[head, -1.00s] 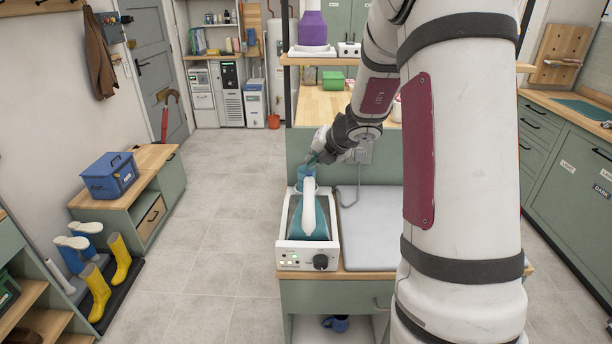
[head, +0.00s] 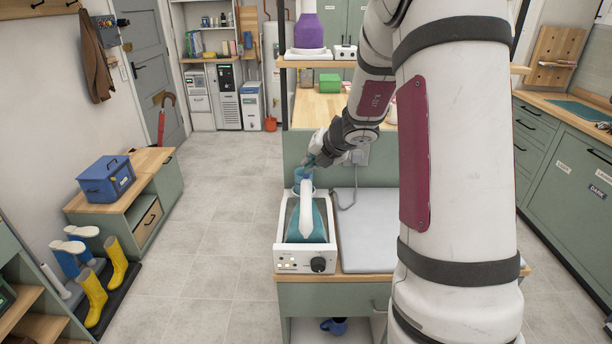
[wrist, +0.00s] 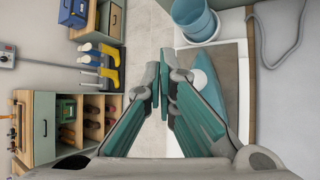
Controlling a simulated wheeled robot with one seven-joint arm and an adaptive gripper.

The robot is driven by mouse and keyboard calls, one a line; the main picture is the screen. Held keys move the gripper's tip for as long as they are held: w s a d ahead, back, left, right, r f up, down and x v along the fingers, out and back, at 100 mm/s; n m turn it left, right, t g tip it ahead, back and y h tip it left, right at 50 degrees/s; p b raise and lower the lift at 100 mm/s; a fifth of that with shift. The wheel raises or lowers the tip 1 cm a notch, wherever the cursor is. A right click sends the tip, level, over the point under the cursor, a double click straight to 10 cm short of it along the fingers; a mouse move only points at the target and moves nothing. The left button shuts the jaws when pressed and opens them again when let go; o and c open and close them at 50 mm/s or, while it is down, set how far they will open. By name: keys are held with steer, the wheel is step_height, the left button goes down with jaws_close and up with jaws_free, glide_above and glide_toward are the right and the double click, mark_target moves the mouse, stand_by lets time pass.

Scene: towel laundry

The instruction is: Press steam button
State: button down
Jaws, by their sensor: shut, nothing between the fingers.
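The steam iron (head: 306,222) has a white handle and a teal body and rests on a white steam station (head: 287,258). The station's front panel has a black knob (head: 318,265) and small lights at its left. I cannot tell for certain which part is the steam button. A blue container (head: 304,176) stands at the station's back end, and it also shows in the wrist view (wrist: 195,20). My gripper (head: 309,163) is shut and empty, above the station's back end near the container. In the wrist view, its teal fingers (wrist: 163,85) meet and partly cover the iron (wrist: 206,82).
A grey pad (head: 372,235) lies right of the station on the wooden-topped cabinet, with a cord behind it. A shelf with a purple bottle (head: 309,30) stands behind. A blue box (head: 107,180) sits on a bench at left. The floor between is clear.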

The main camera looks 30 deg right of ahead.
steer(key=shift+f, duration=0.1)
stand_by(0.4)
steer(key=shift+f+b, duration=0.35)
steer(key=shift+b, duration=0.05)
stand_by(0.4)
steer(key=shift+r, duration=0.1)
steer(key=shift+r+p, duration=0.4)
steer(key=shift+p, duration=0.15)
step_height(320, 180, up, 6)
steer(key=p, duration=0.6)
stand_by(0.5)
